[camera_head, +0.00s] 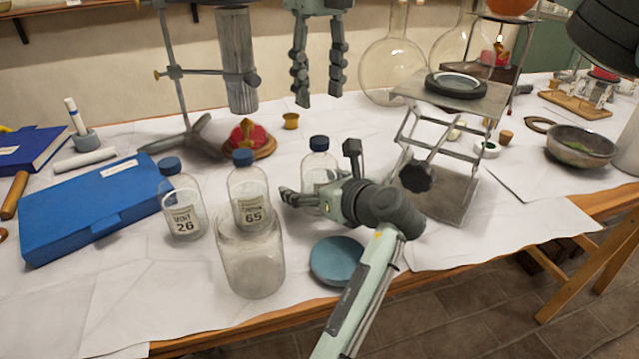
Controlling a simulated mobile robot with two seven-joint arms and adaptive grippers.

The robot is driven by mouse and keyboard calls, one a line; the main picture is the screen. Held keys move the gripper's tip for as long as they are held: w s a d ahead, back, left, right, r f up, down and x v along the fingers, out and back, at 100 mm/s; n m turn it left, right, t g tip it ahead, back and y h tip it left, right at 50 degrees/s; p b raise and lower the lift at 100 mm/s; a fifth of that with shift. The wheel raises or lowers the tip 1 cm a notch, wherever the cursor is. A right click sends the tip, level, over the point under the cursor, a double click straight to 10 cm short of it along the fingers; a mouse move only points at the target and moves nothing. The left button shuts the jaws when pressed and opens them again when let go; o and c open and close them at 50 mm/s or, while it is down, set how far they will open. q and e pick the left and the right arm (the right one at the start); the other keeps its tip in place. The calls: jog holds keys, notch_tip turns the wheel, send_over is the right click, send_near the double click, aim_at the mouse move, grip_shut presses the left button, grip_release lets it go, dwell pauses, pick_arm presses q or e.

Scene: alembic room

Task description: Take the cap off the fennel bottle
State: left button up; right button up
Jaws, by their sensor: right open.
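The left bottle (183,212) is labelled "MINT 26". The middle bottle (247,183) has a label ending in 65, its name too small to read. The right bottle (319,164) has its cap (319,143) on; my gripper hides its label, so I cannot tell which bottle is fennel. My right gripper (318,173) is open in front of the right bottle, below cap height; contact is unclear. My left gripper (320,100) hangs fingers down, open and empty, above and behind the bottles.
An open glass jar (252,267) stands in front of the middle bottle. A blue disc (338,259) lies near the front edge. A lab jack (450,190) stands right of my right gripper. A blue case (95,205) and metal stand (176,90) are left.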

pick_arm(q)
grip_shut()
dwell(0.6)
